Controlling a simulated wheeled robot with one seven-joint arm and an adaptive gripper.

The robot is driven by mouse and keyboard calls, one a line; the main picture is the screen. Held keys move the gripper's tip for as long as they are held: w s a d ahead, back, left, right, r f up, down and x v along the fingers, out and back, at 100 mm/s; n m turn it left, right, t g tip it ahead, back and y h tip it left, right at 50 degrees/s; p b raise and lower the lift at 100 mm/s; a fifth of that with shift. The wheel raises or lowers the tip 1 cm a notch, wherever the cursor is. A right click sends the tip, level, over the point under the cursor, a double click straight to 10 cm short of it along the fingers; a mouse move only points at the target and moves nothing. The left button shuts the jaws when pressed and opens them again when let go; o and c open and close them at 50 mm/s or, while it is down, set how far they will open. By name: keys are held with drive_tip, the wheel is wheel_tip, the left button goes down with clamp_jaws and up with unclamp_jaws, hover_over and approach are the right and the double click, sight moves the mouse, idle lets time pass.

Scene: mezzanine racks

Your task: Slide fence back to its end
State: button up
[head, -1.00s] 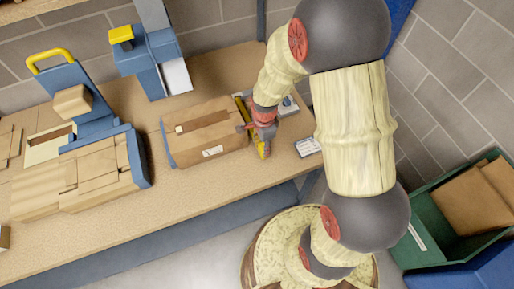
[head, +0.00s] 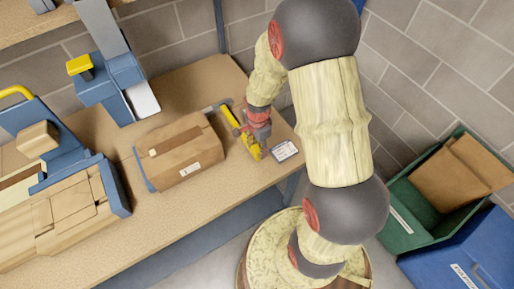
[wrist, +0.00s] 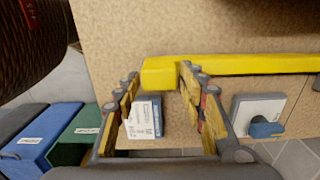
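The fence is a yellow bar (head: 231,116) standing on the wooden bench to the right of a brown cardboard box (head: 180,150). A narrow gap shows between fence and box. In the wrist view the fence (wrist: 260,64) runs to the right from a thicker yellow end block. My gripper (head: 256,146) is at the fence's near end. In the wrist view the fingertips of my gripper (wrist: 160,74) close in on both sides of the end block. My arm hides part of the bench behind the fence.
A labelled card (head: 285,150) lies just right of the fence. Green (head: 400,235) and blue (head: 470,250) bins stand at right. A blue-framed machine (head: 118,190) is at left.

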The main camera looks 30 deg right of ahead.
drive_tip(key=shift+o, duration=0.8)
drive_tip(key=shift+a, duration=0.1)
drive_tip(key=shift+r, duration=0.35)
wheel_tip(320, 180, up, 11)
drive_tip(key=shift+r, duration=0.15)
